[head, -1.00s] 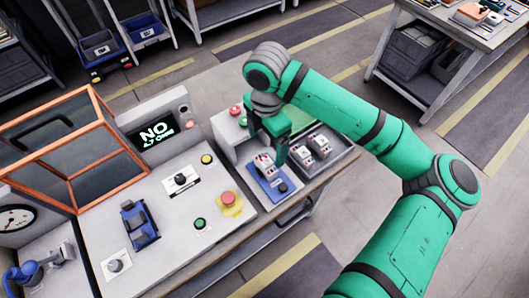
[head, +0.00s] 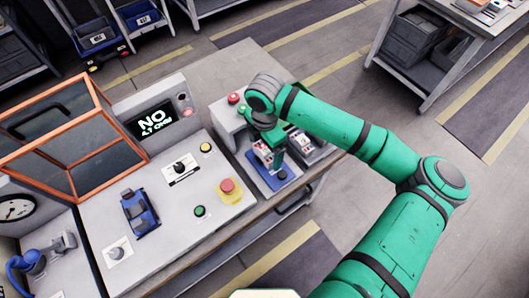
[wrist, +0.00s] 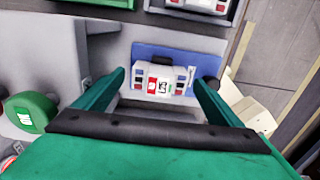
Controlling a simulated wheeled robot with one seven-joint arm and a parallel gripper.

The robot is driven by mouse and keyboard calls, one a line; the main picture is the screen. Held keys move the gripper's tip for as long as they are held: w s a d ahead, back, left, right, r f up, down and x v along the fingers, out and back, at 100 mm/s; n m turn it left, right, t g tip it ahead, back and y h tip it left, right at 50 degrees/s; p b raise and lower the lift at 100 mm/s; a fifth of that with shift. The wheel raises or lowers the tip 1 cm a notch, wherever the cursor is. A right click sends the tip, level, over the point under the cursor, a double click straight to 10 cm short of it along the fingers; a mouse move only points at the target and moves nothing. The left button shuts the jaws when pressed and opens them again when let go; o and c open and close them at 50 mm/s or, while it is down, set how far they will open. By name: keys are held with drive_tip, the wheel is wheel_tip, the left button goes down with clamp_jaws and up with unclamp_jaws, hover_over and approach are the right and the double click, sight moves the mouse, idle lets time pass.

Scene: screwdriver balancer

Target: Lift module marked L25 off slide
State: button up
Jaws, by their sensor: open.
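A white module (head: 263,153) with red parts sits on the blue slide (head: 272,179). In the wrist view the module (wrist: 160,82) shows a small red, white and dark label, too small to read, so I cannot confirm L25. The blue slide (wrist: 180,57) shows behind and beside it. My gripper (wrist: 160,85) is open, with one green finger on each side of the module and gaps visible between. In the head view my gripper (head: 271,150) is low over the slide and partly hides the module.
A grey tray with more modules (head: 303,143) lies right of the slide. A bench panel to the left carries a red button (head: 228,186), a green button (head: 199,211) and a blue clamp-like part (head: 139,213). A display (head: 154,123) starts with "NO".

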sight(265, 149)
drive_tip(key=c, duration=1.6)
drive_tip(key=shift+r, duration=0.55)
wheel_tip(265, 149, up, 2)
drive_tip(key=shift+d+r, duration=0.1)
drive_tip(key=shift+r, duration=0.1)
drive_tip(key=s+d+r, duration=0.2)
drive_tip(key=s+r, duration=0.1)
drive_tip(key=s+d+r, duration=0.3)
drive_tip(key=s, duration=0.1)
drive_tip(key=s+d+r, duration=0.3)
drive_tip(key=s, duration=0.1)
drive_tip(key=shift+s+r, duration=0.25)
